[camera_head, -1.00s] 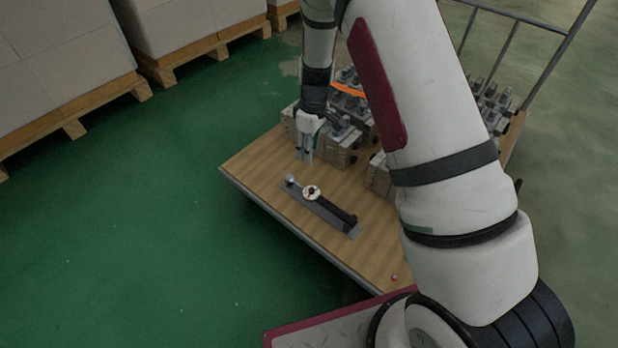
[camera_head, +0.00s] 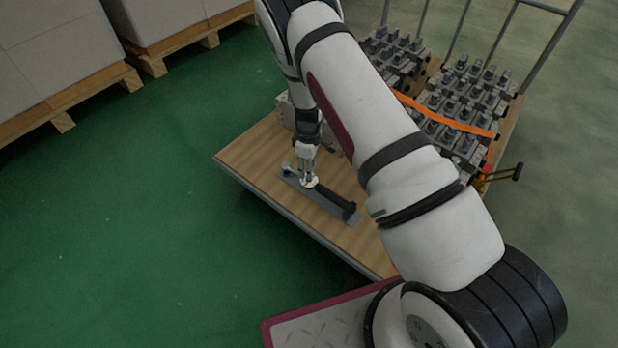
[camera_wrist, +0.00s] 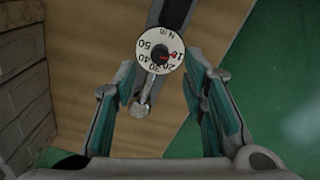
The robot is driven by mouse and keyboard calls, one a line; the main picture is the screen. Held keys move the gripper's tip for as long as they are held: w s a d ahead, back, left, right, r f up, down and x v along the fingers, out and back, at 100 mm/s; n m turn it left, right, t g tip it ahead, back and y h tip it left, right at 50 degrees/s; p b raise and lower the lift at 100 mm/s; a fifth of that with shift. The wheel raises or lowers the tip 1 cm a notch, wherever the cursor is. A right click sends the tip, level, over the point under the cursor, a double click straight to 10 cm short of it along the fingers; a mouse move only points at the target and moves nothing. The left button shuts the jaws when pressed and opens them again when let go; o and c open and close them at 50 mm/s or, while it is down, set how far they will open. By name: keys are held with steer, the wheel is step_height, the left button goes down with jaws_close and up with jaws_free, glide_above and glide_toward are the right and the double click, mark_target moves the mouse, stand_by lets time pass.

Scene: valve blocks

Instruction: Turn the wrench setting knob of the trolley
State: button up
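The wrench setting knob (camera_wrist: 160,52) is a round white dial with black numbers and a red mark, set on a dark wrench. In the wrist view it lies ahead of and between the fingers, near the top middle. The wrench (camera_head: 333,200) lies on a grey plate on the wooden trolley top (camera_head: 247,158). My gripper (camera_head: 308,180) points down right at the knob in the head view, which partly hides it. In the wrist view my gripper (camera_wrist: 163,95) has its two teal-padded fingers wide apart with nothing held. I cannot tell whether a finger touches the dial.
Grey valve blocks (camera_head: 455,105) with an orange strap (camera_head: 445,122) stand on the trolley's far part, close to my arm. A metal rail (camera_head: 545,60) rises behind. Loaded pallets (camera_head: 185,25) stand at the upper left. Green floor at the left is clear.

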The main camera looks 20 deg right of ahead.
steer(key=shift+f+b, duration=0.65)
steer(key=shift+f, duration=1.5)
jaws_close()
